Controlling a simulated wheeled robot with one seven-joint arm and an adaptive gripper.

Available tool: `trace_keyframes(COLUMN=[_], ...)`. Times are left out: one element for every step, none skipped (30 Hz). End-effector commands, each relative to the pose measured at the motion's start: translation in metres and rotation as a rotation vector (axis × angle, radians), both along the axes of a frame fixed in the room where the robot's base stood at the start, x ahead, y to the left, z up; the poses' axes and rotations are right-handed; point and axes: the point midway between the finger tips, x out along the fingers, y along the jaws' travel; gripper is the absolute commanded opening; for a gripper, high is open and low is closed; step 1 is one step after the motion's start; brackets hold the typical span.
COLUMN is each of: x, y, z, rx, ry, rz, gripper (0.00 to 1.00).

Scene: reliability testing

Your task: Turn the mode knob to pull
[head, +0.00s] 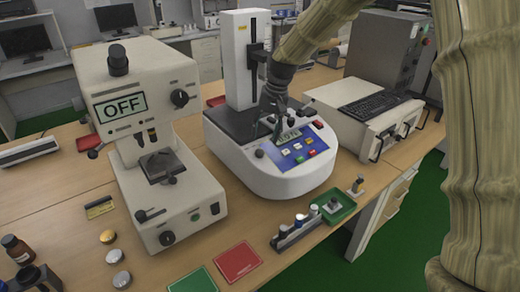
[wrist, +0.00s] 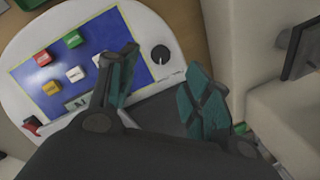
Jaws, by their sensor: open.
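The tester (head: 270,185) stands mid-table with a blue control panel (head: 300,152), coloured buttons and a small display partly behind my gripper. A round black knob (head: 259,153) sits at the panel's left edge. In the wrist view the knob (wrist: 160,54) lies just right of the blue panel (wrist: 95,65) and shows a small pale mark; its labels are too small to read. My gripper (head: 277,132) is over the back of the panel, pointing down. In the wrist view its teal-padded fingers (wrist: 163,65) are apart and empty, with the knob between and beyond their tips.
The tester's upright column (head: 245,55) rises behind my gripper. Left stands a beige instrument (head: 140,95) whose screen reads OFF. A keyboard unit (head: 365,105) is to the right. In front are a green tray (head: 337,207), a red mat (head: 237,262) and small weights.

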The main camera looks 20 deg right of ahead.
Motion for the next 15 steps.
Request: trace_keyframes(x=[0.0,0.001,0.001,0.001,0.002,0.002,0.003,0.003,0.004,0.004,0.004,0.005,0.005,0.005,0.005], y=[0.002,0.003,0.005,0.006,0.007,0.008,0.009,0.01,0.011,0.012,0.013,0.014,0.015,0.015,0.016], z=[-0.008,-0.013,-0.02,-0.025,-0.029,-0.036,-0.04,-0.044,-0.05,-0.054,-0.057,-0.061,-0.063,-0.066,-0.069], rx=[0.0,0.0,0.0,0.0,0.0,0.0,0.0,0.0,0.0,0.0,0.0,0.0,0.0,0.0,0.0], ry=[0.003,0.003,0.004,0.003,0.002,0.003,0.003,0.002,0.002,0.003,0.002,0.001,0.0,0.0,0.0], rz=[0.001,0.002,0.002,0.002,0.002,0.003,0.003,0.002,0.002,0.003,0.002,0.003,0.003,0.003,0.003], gripper=[0.49,0.49,0.49,0.49,0.49,0.49,0.49,0.49,0.49,0.49,0.49,0.49,0.49,0.49,0.49])
